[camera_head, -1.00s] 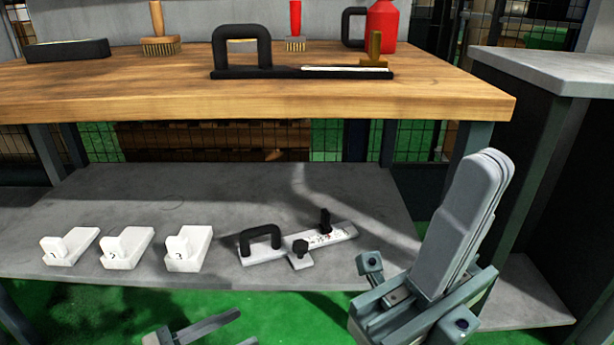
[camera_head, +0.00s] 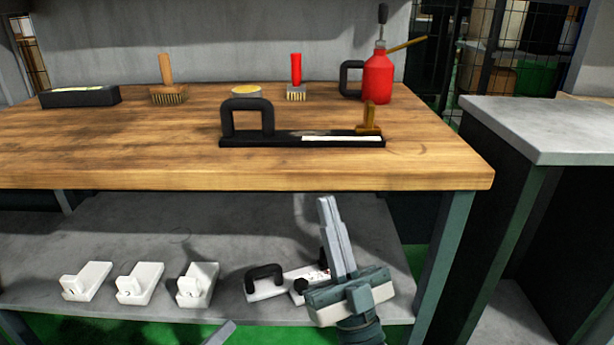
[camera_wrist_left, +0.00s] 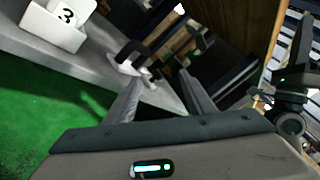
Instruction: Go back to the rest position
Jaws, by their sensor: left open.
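My left gripper is open and empty in the left wrist view (camera_wrist_left: 160,92), its two fingers wide apart. In the head view only a grey finger of the left gripper (camera_head: 219,333) shows at the bottom edge, in front of the lower shelf. My right gripper (camera_head: 329,200) points up in front of the lower shelf, its two fingers together with nothing visible between them. It hides part of a white gauge with a black handle (camera_head: 264,275) on the shelf behind.
The wooden bench top (camera_head: 150,145) holds a black-handled tool (camera_head: 247,115), a red oil can (camera_head: 378,78), brushes (camera_head: 168,93) and a black box (camera_head: 80,96). Below, the grey shelf (camera_head: 130,225) carries numbered white blocks (camera_head: 140,285). A grey cabinet (camera_head: 550,130) stands right.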

